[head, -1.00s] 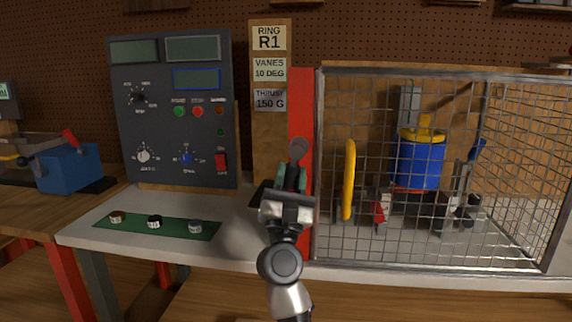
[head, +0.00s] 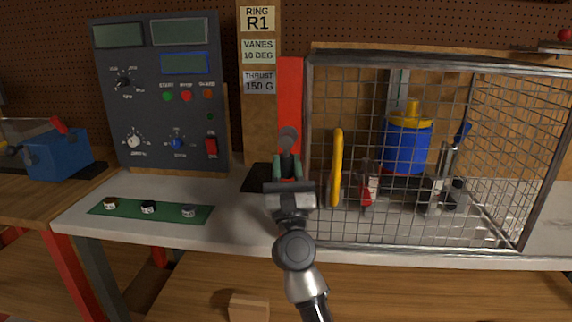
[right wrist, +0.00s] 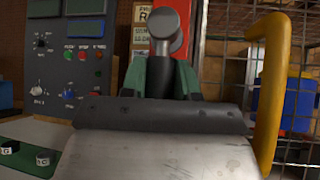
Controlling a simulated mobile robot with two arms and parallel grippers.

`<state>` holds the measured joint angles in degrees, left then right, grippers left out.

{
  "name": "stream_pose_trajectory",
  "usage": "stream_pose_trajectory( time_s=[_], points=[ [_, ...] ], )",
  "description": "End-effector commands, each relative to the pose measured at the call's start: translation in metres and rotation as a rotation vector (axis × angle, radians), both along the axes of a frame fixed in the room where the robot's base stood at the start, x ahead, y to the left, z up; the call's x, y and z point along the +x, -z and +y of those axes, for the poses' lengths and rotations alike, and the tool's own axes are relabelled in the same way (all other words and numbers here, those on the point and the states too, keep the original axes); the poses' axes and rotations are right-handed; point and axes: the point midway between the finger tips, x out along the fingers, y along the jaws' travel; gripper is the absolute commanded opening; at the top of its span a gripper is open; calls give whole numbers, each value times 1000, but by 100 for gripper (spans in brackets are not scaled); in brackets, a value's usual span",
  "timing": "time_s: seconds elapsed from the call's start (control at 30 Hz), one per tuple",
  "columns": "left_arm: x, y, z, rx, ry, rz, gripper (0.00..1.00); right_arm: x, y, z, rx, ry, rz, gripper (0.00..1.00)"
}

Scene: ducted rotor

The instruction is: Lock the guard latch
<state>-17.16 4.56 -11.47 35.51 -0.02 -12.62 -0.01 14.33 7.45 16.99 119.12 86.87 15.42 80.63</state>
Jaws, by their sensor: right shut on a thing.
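The guard latch (head: 288,138) shows as a grey round-ended lever standing upright in front of the red post, at the left edge of the mesh guard (head: 308,150). My right gripper (head: 287,168) is shut on the lever's dark shaft, with the grey end sticking out above the fingers. In the right wrist view the latch (right wrist: 166,35) rises between the green-padded fingers (right wrist: 160,80). The lower part of the latch is hidden by my gripper. The guard has a yellow handle (head: 337,165) just right of my gripper, apart from it. My left gripper is not in view.
Behind the mesh stands a blue ducted rotor with a yellow top (head: 407,145). A dark control panel (head: 160,100) stands at the left. A green mat (head: 170,211) with several small rings lies on the bench. A blue toolbox (head: 60,155) is at far left.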

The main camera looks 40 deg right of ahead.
Motion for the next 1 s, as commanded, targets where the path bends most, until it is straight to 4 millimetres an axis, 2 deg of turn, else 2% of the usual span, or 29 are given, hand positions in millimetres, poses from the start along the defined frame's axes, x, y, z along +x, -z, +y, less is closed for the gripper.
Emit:
stream_pose_trajectory(
  time_s=[0.2,0.23,0.4,0.77,0.93,1.0],
  points=[
    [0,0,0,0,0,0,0,-1,-2,-1,-12,10,1,0],
    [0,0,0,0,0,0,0,-1,-2,-1,-12,10,1,31],
    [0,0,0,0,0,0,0,-1,-1,-1,-8,8,1,55],
    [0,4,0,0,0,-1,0,-4,6,3,-5,4,3,55],
    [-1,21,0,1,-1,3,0,-19,30,15,-3,4,4,55],
    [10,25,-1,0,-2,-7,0,-29,43,21,-3,5,4,55]
  ],
)
